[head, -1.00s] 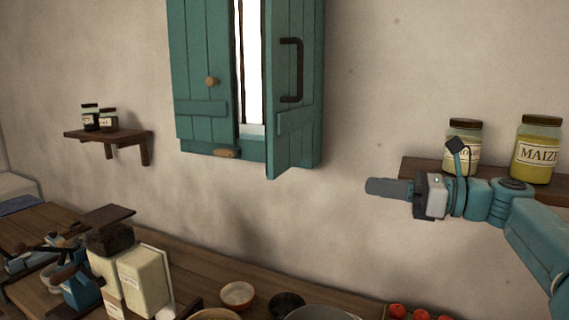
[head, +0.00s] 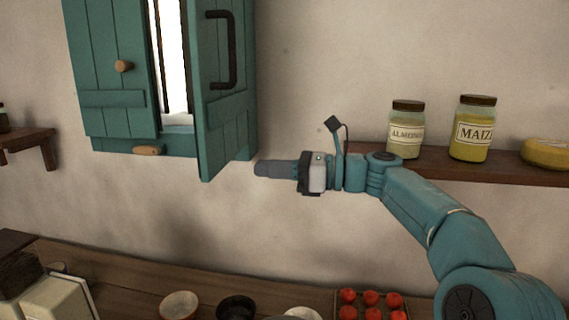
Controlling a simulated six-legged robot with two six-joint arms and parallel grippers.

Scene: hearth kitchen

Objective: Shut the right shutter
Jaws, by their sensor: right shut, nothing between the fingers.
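The right shutter (head: 208,125) is a teal plank panel with a dark bar handle (head: 232,50). It stands swung out from the wall, with its free edge toward me, and a bright strip of window (head: 174,60) shows beside it. The left shutter (head: 108,75), with a round wooden knob, covers the left part of the window. My right gripper (head: 262,169) is shut and empty. Its fingertips point left, just right of the right shutter's lower end; whether they touch it I cannot tell. My left gripper is out of view.
A wall shelf (head: 490,173) right of the window holds an almond jar (head: 406,130), a maize jar (head: 472,128) and a yellow round (head: 547,153), close behind my right arm. The counter (head: 125,285) below holds bowls and a tray of red fruits (head: 370,298).

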